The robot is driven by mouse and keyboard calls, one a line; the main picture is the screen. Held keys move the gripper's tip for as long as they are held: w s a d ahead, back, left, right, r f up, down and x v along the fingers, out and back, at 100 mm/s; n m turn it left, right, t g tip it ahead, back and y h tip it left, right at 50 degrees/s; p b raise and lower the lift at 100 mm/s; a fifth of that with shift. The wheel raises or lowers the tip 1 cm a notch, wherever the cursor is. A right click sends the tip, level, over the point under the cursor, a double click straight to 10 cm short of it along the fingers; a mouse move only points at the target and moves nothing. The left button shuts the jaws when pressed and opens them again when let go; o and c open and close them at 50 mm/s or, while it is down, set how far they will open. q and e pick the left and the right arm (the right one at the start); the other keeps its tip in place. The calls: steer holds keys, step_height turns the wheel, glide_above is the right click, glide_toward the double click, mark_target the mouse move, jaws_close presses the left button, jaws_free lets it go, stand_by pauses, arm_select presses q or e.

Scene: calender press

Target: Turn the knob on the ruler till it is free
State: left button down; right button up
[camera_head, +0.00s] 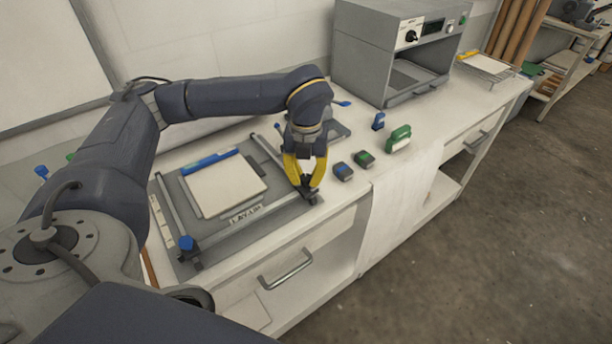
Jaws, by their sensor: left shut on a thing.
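The ruler (245,231) is a grey bar across the front of a grey lay-up board (168,204), with side rails left and right. A blue knob (186,243) shows at its left end. My left gripper (306,183), with yellow fingers, points down at the ruler's right end. It is shut on what seems to be the knob there, which the fingers mostly hide. A white sheet (226,189) with a blue strip (208,161) along its back edge lies on the board. My right gripper is not in view.
Right of my left gripper stand a blue-topped block (343,171), a green-topped block (364,159), a green-handled tool (398,138) and a small blue item (378,121). A grey press (395,50) stands behind. The bench's front edge has a drawer handle (286,270).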

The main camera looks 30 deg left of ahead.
mark_target(306, 177)
arm_select(q)
steer(key=n, duration=0.5)
steer(key=shift+n, duration=0.7)
steer(key=c, duration=1.1)
jaws_free()
steer(key=shift+o, duration=0.2)
steer(key=shift+r, duration=0.15)
step_height(306, 177, up, 12)
